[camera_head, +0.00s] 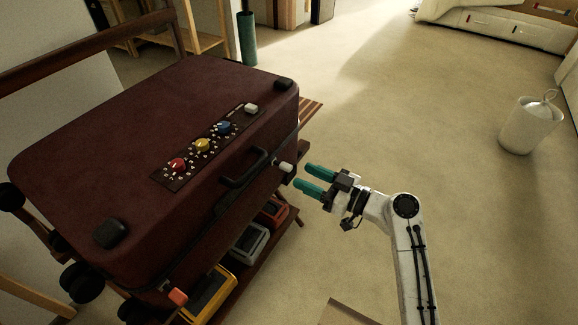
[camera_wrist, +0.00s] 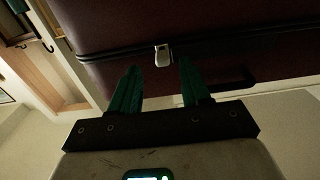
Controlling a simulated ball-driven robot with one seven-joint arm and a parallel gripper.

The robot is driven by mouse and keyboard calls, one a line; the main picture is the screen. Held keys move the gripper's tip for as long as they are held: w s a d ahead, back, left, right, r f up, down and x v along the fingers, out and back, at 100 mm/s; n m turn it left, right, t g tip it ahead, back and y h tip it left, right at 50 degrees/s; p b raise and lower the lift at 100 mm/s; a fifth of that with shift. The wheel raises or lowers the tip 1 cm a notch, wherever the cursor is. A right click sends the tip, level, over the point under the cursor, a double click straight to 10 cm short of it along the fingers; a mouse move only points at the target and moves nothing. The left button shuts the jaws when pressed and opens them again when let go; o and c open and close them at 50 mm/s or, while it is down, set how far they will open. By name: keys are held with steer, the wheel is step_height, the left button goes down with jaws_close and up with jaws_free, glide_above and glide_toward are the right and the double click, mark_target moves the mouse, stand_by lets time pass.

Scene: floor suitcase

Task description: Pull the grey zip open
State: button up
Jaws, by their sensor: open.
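A dark red suitcase (camera_head: 150,110) lies on a low wooden rack. The grey zip pull (camera_head: 286,167) sits on the suitcase's side seam, right of the black handle (camera_head: 243,168). In the wrist view the grey zip pull (camera_wrist: 163,54) shows on the seam, just beyond and between the green fingertips. My gripper (camera_head: 303,177) is open and empty, its fingers pointing at the pull with a small gap. An orange-red pull (camera_head: 178,297) sits near the front corner of the same seam.
A panel with red (camera_head: 178,164), yellow (camera_head: 202,145) and blue (camera_head: 224,128) knobs and a white switch (camera_head: 251,108) is on the suitcase top. Coloured boxes (camera_head: 249,242) stand on the rack's lower shelf. A white canister (camera_head: 531,125) stands far right.

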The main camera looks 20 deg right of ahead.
mark_target(288, 170)
steer(key=x, duration=0.6)
steer(key=shift+a, duration=0.1)
steer(key=shift+s, duration=0.1)
jaws_close()
stand_by(0.4)
